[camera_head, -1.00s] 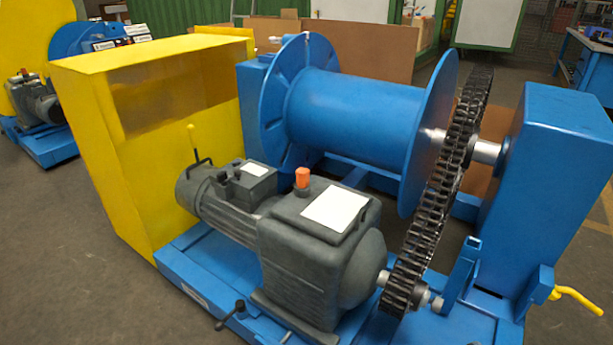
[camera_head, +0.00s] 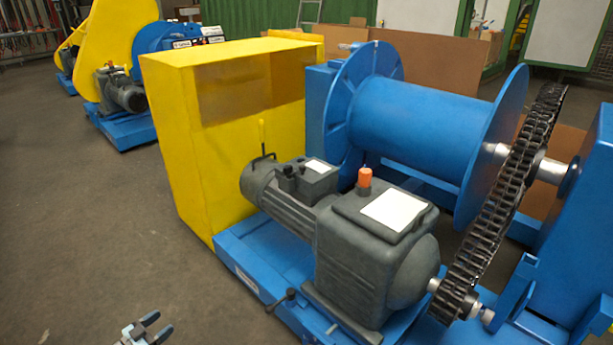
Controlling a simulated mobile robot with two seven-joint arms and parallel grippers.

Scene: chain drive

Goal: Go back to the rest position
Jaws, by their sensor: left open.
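My left gripper (camera_head: 148,327) shows at the bottom edge of the head view, left of the middle. Its two fingers are apart with nothing between them. It is over the floor in front of the blue base frame, clear of the machine. My right gripper is not in view. The chain drive stands ahead and to the right. Its black chain (camera_head: 500,205) runs from a small lower sprocket by the grey gear motor (camera_head: 365,255) up to the shaft of the blue drum (camera_head: 420,130).
A yellow box-shaped cover (camera_head: 215,120) stands at the machine's left end. A black-handled lever (camera_head: 283,298) sticks out from the front of the blue base (camera_head: 255,262). Another blue and yellow machine (camera_head: 125,100) stands at the back left. The floor (camera_head: 90,220) at left is clear.

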